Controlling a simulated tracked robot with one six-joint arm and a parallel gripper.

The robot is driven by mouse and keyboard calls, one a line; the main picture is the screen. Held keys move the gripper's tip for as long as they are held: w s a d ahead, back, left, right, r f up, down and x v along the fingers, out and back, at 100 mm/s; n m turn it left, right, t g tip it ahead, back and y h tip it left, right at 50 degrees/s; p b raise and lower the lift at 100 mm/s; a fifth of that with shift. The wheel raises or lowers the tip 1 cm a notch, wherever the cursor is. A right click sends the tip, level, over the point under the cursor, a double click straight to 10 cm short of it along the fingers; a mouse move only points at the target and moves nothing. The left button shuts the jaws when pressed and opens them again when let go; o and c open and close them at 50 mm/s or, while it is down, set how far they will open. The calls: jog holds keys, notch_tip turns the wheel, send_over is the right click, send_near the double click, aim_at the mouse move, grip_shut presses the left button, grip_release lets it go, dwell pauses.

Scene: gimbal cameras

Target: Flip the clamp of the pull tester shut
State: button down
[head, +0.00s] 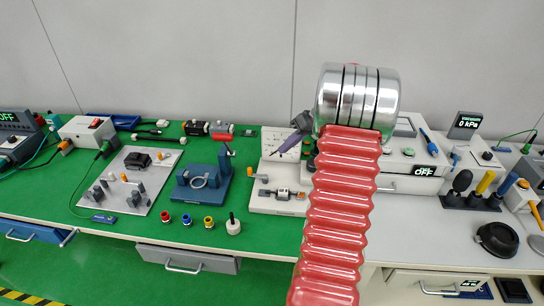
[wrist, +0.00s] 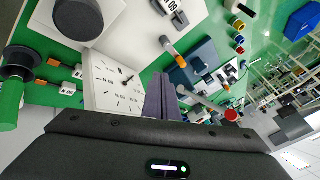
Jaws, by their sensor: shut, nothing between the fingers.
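The pull tester is a white unit with an upright dial panel (head: 281,144) and a flat white base (head: 276,208). A small lever with an orange grip (head: 262,178) stands on the base, beside a metallic fitting (head: 283,193). In the wrist view the dial (wrist: 120,82) is close, and an orange-gripped lever (wrist: 174,52) sits right of it, tilted. I cannot tell the exact state of the clamp.
A white unit (head: 402,160) stands right, partly behind my arm. The green bench front is partly free.

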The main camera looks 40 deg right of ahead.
jog(key=x, duration=0.9)
jog(key=shift+w+a+f, duration=0.1)
jog(key=shift+a+f, duration=0.05)
jog(key=a, duration=0.1)
jog(key=w+a, duration=0.1)
jog(key=a, duration=0.1)
jog(key=shift+f, duration=0.1)
jog(key=shift+w+a, duration=0.2)
jog(key=shift+a, duration=0.2)
jog(key=shift+d, duration=0.1)
